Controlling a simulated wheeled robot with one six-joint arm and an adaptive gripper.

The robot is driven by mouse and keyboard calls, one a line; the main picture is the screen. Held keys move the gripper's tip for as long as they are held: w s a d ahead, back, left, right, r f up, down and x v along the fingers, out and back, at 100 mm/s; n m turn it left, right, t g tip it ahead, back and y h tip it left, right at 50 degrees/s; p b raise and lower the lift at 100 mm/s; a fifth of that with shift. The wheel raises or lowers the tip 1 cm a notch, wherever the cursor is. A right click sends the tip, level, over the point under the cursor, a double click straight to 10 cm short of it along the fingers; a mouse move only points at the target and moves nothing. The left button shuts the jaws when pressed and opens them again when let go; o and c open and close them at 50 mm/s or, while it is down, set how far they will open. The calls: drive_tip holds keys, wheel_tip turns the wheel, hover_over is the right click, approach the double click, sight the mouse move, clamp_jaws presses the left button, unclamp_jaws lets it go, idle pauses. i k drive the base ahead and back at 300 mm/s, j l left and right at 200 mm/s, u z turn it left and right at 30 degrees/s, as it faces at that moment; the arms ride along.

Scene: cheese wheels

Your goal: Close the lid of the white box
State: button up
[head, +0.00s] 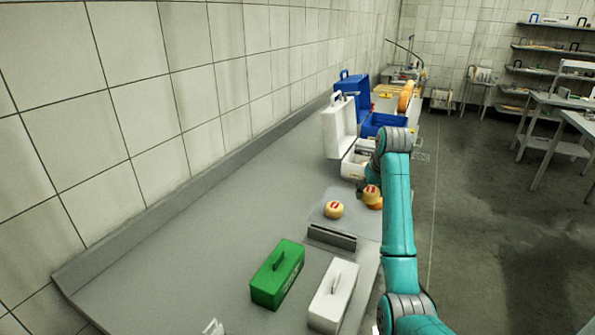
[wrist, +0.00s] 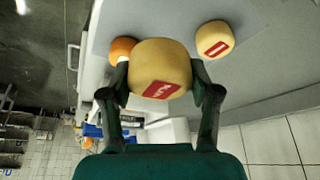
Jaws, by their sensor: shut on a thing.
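The open white box (head: 353,166) stands on the counter beyond the scale, partly hidden by my arm. Its lid (head: 338,128) stands upright on its left side. My gripper (wrist: 160,75) is shut on a pale yellow cheese wheel (wrist: 160,66) with a red label, its fingers on either side. The held cheese (head: 371,191) also shows in the head view, on the near side of the open white box. A white shape behind the fingers in the wrist view (wrist: 172,130) is probably that box.
A second yellow cheese (head: 334,209) sits on the scale (head: 331,237), and an orange cheese (wrist: 122,48) is close by the held one. Closed green (head: 277,273) and white (head: 333,296) boxes stand nearer. An open blue box (head: 355,92) stands behind. The counter's left is clear.

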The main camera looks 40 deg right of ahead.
sight(338, 120)
drive_tip(key=l+u, duration=0.3)
drive_tip(key=l, duration=0.45)
drive_tip(key=l+u, duration=0.3)
drive_tip(key=l, duration=0.5)
drive_tip(key=k+l+u, duration=0.15)
drive_tip(key=l+u, duration=0.15)
drive_tip(key=l, duration=0.45)
drive_tip(key=k+l+u, duration=0.3)
drive_tip(key=l, duration=0.4)
drive_tip(key=k+l+u, duration=0.3)
drive_tip(key=l, duration=0.4)
drive_tip(key=k+l+u, duration=0.3)
drive_tip(key=l, duration=0.3)
drive_tip(key=k+l+u, duration=0.3)
drive_tip(key=l, duration=0.25)
drive_tip(key=k+l+u, duration=0.5)
drive_tip(key=k, duration=0.3)
drive_tip(key=k+l+u, duration=0.15)
drive_tip(key=k, duration=0.4)
drive_tip(key=k+l+z, duration=0.15)
drive_tip(key=l+z, duration=0.25)
drive_tip(key=i, duration=0.2)
drive_tip(key=k+j, duration=0.1)
drive_tip(key=k, duration=0.25)
